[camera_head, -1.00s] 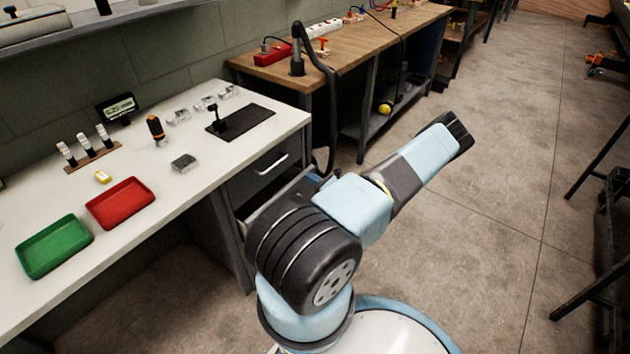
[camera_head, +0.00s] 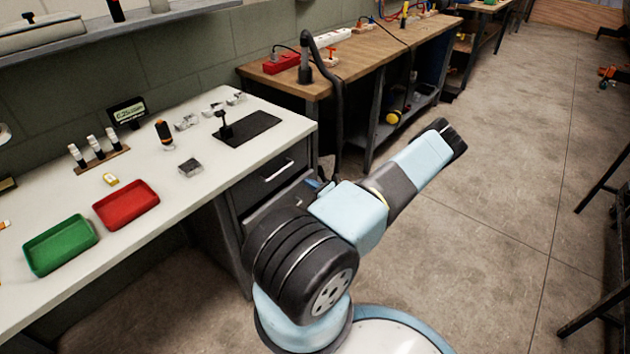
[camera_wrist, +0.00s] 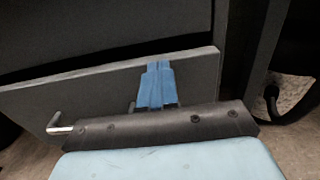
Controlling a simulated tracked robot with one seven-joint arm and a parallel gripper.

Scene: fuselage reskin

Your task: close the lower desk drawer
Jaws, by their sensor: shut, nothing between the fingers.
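The lower desk drawer (camera_head: 268,212) is under the upper drawer, partly hidden behind my arm in the head view. It stands out a little from the desk. In the wrist view its grey front panel (camera_wrist: 95,94) has a dark gap above its top edge, and its metal handle (camera_wrist: 58,130) is at the left. My gripper (camera_wrist: 157,68) is shut and empty, its blue fingers against the front panel near its right end. Whether they press on it I cannot tell. A bit of blue finger (camera_head: 314,184) shows beside the drawer in the head view.
The upper drawer (camera_head: 272,174) is shut. The white desktop (camera_head: 215,185) holds a red tray (camera_head: 126,205), a green tray (camera_head: 59,246) and small items. A wooden workbench (camera_head: 350,55) stands behind. The floor to the right (camera_head: 490,190) is clear.

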